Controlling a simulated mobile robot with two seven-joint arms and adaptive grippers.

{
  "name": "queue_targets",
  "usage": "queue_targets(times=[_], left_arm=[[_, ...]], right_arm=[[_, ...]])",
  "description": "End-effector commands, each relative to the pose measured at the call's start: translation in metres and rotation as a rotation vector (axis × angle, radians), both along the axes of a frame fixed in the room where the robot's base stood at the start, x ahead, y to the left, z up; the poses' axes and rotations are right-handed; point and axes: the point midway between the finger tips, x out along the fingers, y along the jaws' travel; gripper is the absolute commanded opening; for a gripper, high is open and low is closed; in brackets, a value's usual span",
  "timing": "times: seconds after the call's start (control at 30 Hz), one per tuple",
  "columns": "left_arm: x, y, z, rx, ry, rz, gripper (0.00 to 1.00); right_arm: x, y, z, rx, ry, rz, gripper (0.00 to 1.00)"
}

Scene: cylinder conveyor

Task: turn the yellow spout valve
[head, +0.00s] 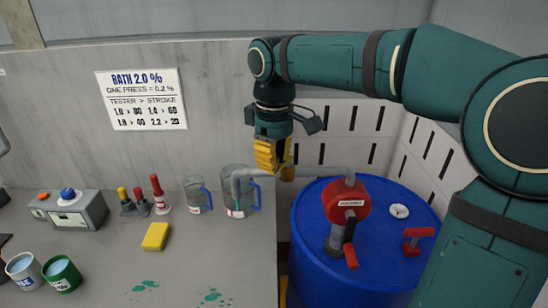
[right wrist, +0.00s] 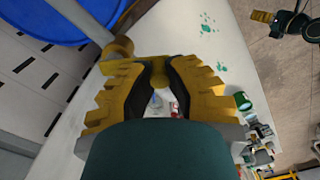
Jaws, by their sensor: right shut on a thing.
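The yellow spout valve (right wrist: 158,77) shows in the right wrist view as a knob between my fingers, beside the yellow-brown spout fitting (right wrist: 120,47). In the head view the valve (head: 287,173) is mostly hidden behind my right gripper (head: 272,158), at the grey spout pipe (head: 318,171). My right gripper points down and is shut on the valve; its fingers also show in the right wrist view (right wrist: 158,88). The pipe runs left from the red pump head (head: 346,203) on the blue drum (head: 318,258). Its outlet reaches into a clear jug (head: 252,208) with a blue handle.
A smaller clear jug (head: 198,197), bottles (head: 142,203), a yellow sponge (head: 156,236), a grey tester (head: 75,214) and two cups (head: 62,272) stand on the bench. A red tap (head: 415,240) sits on the drum. White slotted panels (head: 345,130) stand close behind the drum.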

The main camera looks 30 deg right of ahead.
Motion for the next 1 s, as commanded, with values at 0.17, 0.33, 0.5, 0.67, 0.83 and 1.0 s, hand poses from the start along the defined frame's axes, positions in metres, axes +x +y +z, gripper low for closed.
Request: queue_targets(times=[0.17, 0.33, 0.5, 0.67, 0.83, 1.0], left_arm=[[0.0, 0.0, 0.0, 0.0, 0.0, 0.0, 0.47], [0.0, 0.0, -0.001, 0.0, 0.0, 0.0, 0.47], [0.0, 0.0, -0.001, 0.0, 0.0, 0.0, 0.47], [0.0, 0.0, -0.001, 0.0, 0.0, 0.0, 0.47], [0.0, 0.0, -0.001, 0.0, 0.0, 0.0, 0.47], [0.0, 0.0, -0.001, 0.0, 0.0, 0.0, 0.47]], right_arm=[[0.0, 0.0, 0.0, 0.0, 0.0, 0.0, 0.03], [-0.004, -0.002, 0.0, 0.0, 0.0, -0.001, 0.03], [-0.011, -0.007, 0.0, 0.0, -0.001, -0.002, 0.03], [-0.012, -0.008, 0.0, 0.0, 0.001, 0.0, 0.04], [-0.012, -0.008, 0.0, 0.0, 0.001, -0.001, 0.04], [-0.016, -0.011, 0.0, -0.001, 0.0, -0.001, 0.04]])
